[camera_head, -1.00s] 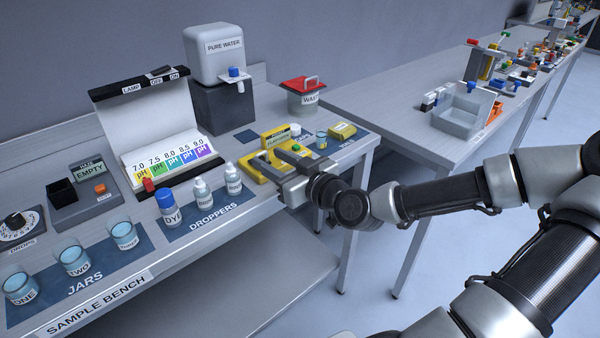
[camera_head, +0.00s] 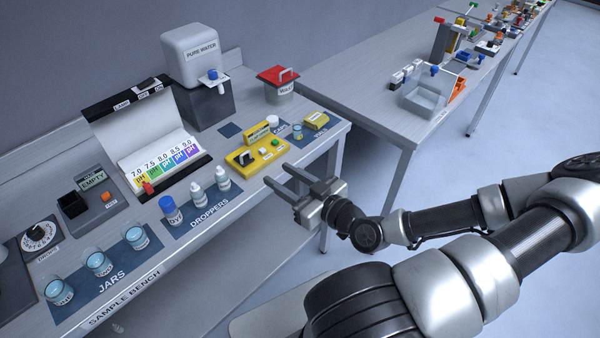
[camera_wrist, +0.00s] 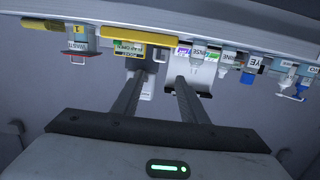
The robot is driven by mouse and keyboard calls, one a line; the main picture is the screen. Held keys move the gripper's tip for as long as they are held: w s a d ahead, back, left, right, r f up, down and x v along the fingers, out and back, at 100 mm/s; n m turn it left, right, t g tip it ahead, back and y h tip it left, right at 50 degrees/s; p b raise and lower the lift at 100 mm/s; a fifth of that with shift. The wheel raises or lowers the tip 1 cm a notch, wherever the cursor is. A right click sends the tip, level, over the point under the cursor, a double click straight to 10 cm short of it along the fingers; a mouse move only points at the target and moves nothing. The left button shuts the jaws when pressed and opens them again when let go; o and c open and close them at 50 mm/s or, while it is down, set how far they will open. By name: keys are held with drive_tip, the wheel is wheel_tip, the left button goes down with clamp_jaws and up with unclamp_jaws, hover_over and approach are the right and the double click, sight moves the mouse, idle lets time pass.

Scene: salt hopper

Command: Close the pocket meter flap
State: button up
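The yellow pocket meter (camera_head: 268,157) lies on the bench near its right end. It has a black patch with a small white part, a green button and a raised label plate (camera_head: 262,132) at the back. I cannot tell clearly which part is the flap or how it stands. My gripper (camera_head: 277,174) is open and empty, its two fingers apart at the meter's front edge, pointing toward it. The wrist view, upside down, shows the meter's label (camera_wrist: 130,49) beyond the open fingers (camera_wrist: 160,76).
Dropper bottles (camera_head: 197,194) and jars (camera_head: 98,264) stand left of the meter. A red-lidded waste pot (camera_head: 279,88), a white cap (camera_head: 272,121), a small cup (camera_head: 297,131) and a yellow box (camera_head: 316,121) stand behind and right. Open floor lies in front of the bench.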

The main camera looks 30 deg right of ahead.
drive_tip(key=p+v, duration=0.1)
drive_tip(key=v, duration=0.4)
drive_tip(key=shift+s+p, duration=0.25)
drive_tip(key=shift+p, duration=0.05)
